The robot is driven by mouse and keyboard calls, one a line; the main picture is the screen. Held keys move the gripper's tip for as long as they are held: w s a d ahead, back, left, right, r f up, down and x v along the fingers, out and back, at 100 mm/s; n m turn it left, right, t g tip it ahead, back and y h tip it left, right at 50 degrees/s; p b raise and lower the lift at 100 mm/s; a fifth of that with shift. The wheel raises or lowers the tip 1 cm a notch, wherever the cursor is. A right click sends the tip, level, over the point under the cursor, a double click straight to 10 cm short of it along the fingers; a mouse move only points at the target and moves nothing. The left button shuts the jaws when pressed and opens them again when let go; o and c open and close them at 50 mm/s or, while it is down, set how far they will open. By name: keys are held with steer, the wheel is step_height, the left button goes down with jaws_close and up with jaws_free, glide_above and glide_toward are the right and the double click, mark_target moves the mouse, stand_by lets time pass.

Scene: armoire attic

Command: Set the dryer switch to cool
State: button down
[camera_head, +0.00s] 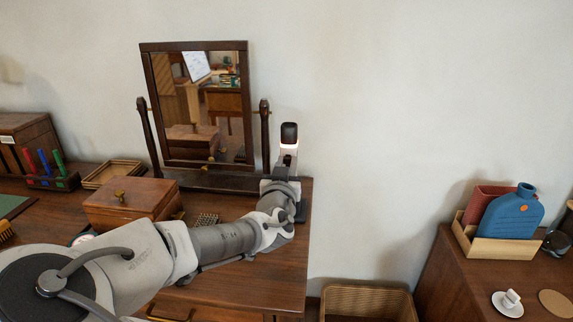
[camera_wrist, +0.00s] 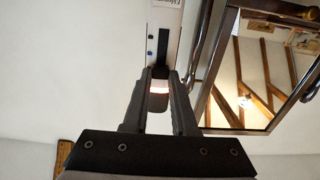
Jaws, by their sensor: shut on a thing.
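The dryer's white panel (camera_wrist: 163,22) stands upright at the top middle of the wrist view, with a dark slot, small blue marks and a printed label too small to read. My gripper (camera_wrist: 160,78) is shut at its lower end. A small brownish part (camera_wrist: 157,103) with a bright pinkish band sits between the fingers, in line with the slot; it looks like the switch. The fingers hide its edges, and its setting cannot be read. In the head view my arm reaches over the dresser to just right of the mirror, beside a dark, glowing upright shape (camera_head: 289,131).
The framed mirror (camera_head: 200,107) stands close left of my arm's end. A wooden box (camera_head: 132,204) and a brush lie on the dresser (camera_head: 277,252). A wicker basket (camera_head: 367,302) is below right. A second cabinet (camera_head: 450,270) holds a blue bottle (camera_head: 511,216).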

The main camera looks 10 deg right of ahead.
step_height(320, 180, down, 2)
steer(key=shift+f+b, duration=0.1)
steer(key=shift+b, duration=0.45)
steer(key=c, duration=0.7)
jaws_free()
steer(key=shift+s, duration=0.1)
